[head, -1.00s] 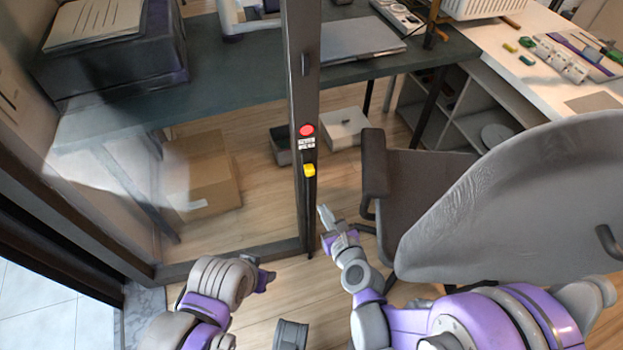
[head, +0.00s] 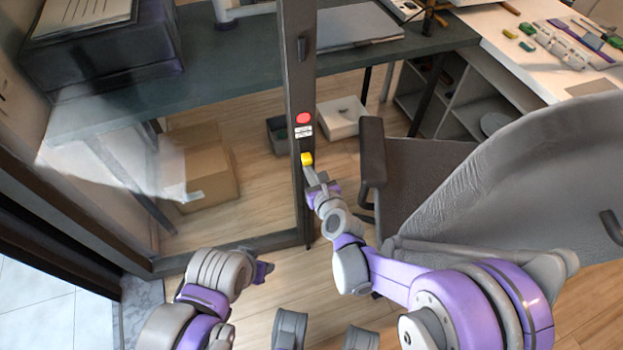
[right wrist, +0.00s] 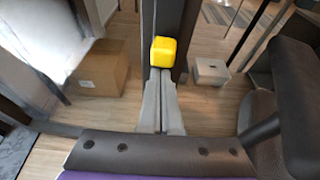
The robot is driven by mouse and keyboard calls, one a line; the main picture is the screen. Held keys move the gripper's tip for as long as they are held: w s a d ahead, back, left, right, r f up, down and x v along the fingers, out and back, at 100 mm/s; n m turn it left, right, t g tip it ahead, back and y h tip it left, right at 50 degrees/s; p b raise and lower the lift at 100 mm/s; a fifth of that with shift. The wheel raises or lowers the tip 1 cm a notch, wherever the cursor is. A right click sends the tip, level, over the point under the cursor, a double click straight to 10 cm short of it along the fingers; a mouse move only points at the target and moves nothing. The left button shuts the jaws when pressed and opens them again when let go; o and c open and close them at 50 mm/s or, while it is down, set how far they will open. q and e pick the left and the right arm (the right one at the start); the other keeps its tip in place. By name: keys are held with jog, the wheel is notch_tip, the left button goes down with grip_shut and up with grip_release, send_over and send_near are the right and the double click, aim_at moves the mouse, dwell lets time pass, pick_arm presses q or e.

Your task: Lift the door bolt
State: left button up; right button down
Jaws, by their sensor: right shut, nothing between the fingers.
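The door bolt's yellow knob (head: 307,159) is on the dark upright edge of the glass door (head: 298,90), below a red round spot and a white label. It also shows in the right wrist view (right wrist: 163,52). My right gripper (head: 309,172) is shut and empty, its fingertips right under the knob. In the right wrist view the two fingers (right wrist: 160,76) lie side by side, pointing at the knob's underside; I cannot tell whether they touch it. My left gripper (head: 263,271) is low, left of the door edge, and its fingers are not clear.
A grey office chair (head: 530,185) stands close to the right of my right arm. A dark desk (head: 220,80) is behind the glass, with a cardboard box (head: 208,170) under it. A white box (head: 340,116) is on the wooden floor behind the door edge.

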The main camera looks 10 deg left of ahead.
jog(key=shift+r, duration=0.15)
notch_tip(320, 180, up, 4)
jog(key=p, duration=0.2)
jog(key=shift+p, duration=0.3)
jog(key=shift+w+f, duration=0.1)
jog(key=shift+f, duration=0.2)
pick_arm(q)
notch_tip(320, 180, up, 3)
jog(key=shift+s+f, duration=0.1)
pick_arm(e)
jog(key=b, duration=0.2)
send_near(308, 161)
notch_tip(308, 161, down, 4)
jog(key=s, duration=0.1)
pick_arm(q)
jog(key=shift+s+a+f, duration=0.1)
jog(key=shift+s+f, duration=0.4)
jog(key=shift+f, duration=0.35)
pick_arm(e)
jog(key=shift+s+d+r, duration=0.15)
jog(key=shift+d, duration=0.25)
